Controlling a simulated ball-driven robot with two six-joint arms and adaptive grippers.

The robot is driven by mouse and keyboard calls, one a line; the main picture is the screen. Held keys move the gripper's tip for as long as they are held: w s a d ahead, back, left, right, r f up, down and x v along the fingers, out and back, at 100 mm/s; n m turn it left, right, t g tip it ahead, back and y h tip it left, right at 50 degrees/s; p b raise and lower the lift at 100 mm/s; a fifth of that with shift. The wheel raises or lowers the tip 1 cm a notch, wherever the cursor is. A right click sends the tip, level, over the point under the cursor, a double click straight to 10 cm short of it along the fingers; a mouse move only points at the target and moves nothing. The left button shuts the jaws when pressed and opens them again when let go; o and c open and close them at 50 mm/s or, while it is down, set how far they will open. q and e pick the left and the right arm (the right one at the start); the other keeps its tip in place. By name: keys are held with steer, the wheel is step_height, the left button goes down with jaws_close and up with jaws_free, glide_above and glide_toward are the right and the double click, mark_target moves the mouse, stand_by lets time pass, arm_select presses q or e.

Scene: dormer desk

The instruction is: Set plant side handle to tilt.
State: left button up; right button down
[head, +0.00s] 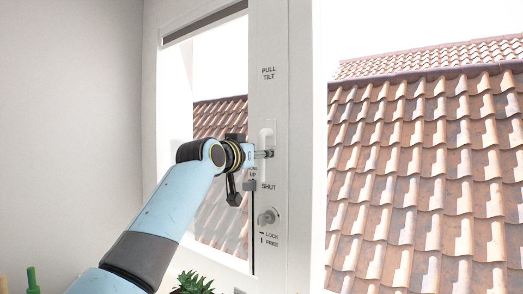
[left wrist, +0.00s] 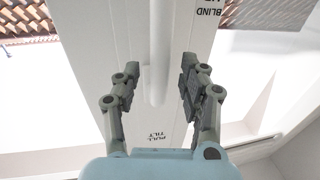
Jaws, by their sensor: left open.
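The white window handle (head: 271,130) is on the white frame post, between a "PULL TILT" label (head: 268,74) above and a "SHUT" label (head: 268,187) below. My left gripper (head: 265,154) is at the handle and covers part of it. In the left wrist view, the handle (left wrist: 156,65) is a smooth bar running between my open fingers (left wrist: 158,80). Its rounded end points towards the upside-down "PULL TILT" label (left wrist: 158,136). Both fingers look apart from the bar. Depth is hard to tell. My right gripper is not in view.
Below the handle are a small grey block (head: 250,185) and a round lock knob (head: 267,217) with "LOCK" and "FREE" labels. A potted plant (head: 193,284) stands at the lower edge. A dark blind roll (head: 205,23) tops the left pane.

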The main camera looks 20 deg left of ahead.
arm_select(q)
steer(key=shift+w+d, duration=0.2)
steer(key=shift+w, duration=0.8)
jaws_close()
steer(key=shift+w+f, duration=0.2)
steer(key=shift+f, duration=0.1)
